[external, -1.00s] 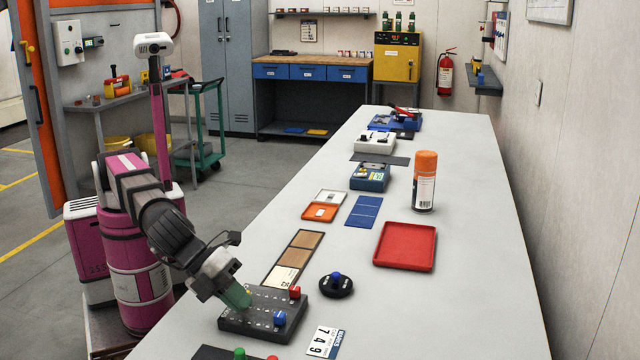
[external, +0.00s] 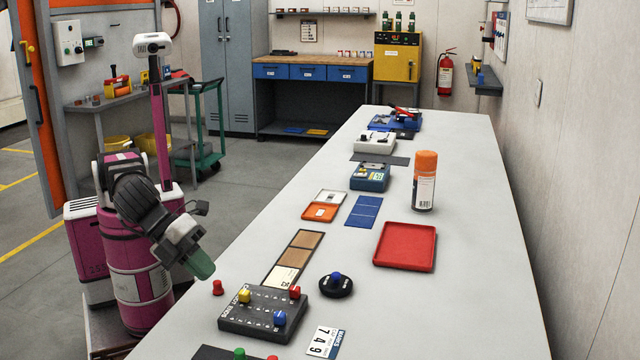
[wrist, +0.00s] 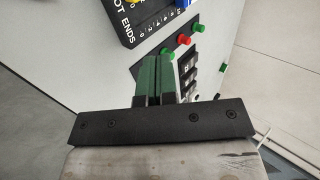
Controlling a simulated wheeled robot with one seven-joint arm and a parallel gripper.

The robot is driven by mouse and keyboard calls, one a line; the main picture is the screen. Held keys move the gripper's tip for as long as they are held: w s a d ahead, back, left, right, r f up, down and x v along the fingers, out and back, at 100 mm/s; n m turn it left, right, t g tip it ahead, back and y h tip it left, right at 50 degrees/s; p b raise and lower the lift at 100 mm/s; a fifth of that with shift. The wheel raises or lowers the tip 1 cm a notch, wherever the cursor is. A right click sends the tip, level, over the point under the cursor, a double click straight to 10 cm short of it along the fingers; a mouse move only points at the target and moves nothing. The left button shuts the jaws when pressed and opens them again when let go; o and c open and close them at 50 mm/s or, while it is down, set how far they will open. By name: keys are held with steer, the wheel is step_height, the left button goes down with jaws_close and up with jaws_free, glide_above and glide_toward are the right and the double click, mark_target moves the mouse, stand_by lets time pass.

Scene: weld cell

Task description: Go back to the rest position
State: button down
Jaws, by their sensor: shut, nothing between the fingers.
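My gripper (external: 200,266) is shut and empty, its green fingers pressed together. It hangs at the left edge of the grey table (external: 470,250), above and to the left of the dark peg block (external: 262,314). In the wrist view the shut green fingers (wrist: 165,62) point toward the table, with part of the black block (wrist: 150,18) at the top. The block carries a yellow knob (external: 244,296), a blue knob (external: 280,318) and a red knob (external: 295,292). A separate red knob (external: 217,288) stands on the table just left of the block.
A black round piece with a blue knob (external: 336,284), a red tray (external: 405,247), a spray can with an orange cap (external: 425,182) and a number card (external: 326,342) are on the table. A dark panel with green and red knobs (external: 235,355) is at the front edge.

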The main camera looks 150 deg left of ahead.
steer(key=d+f+h, duration=0.1)
steer(key=d+f, duration=0.1)
steer(key=d, duration=0.3)
steer(key=d+f+h, duration=0.1)
steer(key=d+f, duration=0.2)
steer(key=d, duration=0.2)
steer(key=d+f, duration=0.3)
steer(key=d, duration=0.2)
steer(key=shift+s+d+f+h, duration=0.15)
steer(key=shift+s+h, duration=0.2)
steer(key=shift+h, duration=0.05)
steer(key=s+d+f+g, duration=0.1)
steer(key=s+d+f, duration=0.1)
steer(key=d+f, duration=0.15)
steer(key=s+a+f+n+g+h, duration=0.1)
steer(key=s+a+f+n+g, duration=0.1)
steer(key=s+f, duration=0.7)
steer(key=s+a+f+n+g+h, duration=0.1)
steer(key=s+a+f+n, duration=0.3)
steer(key=s+f, duration=0.5)
steer(key=s+a+f+n+g+h, duration=0.1)
steer(key=s+a+f+n+g, duration=0.1)
steer(key=s+a+f, duration=0.3)
steer(key=s+f+n, duration=0.1)
steer(key=s+f, duration=0.3)
steer(key=f, duration=0.2)
steer(key=shift+s+g+h, duration=0.15)
steer(key=shift+g+h, duration=0.15)
steer(key=shift+h, duration=0.1)
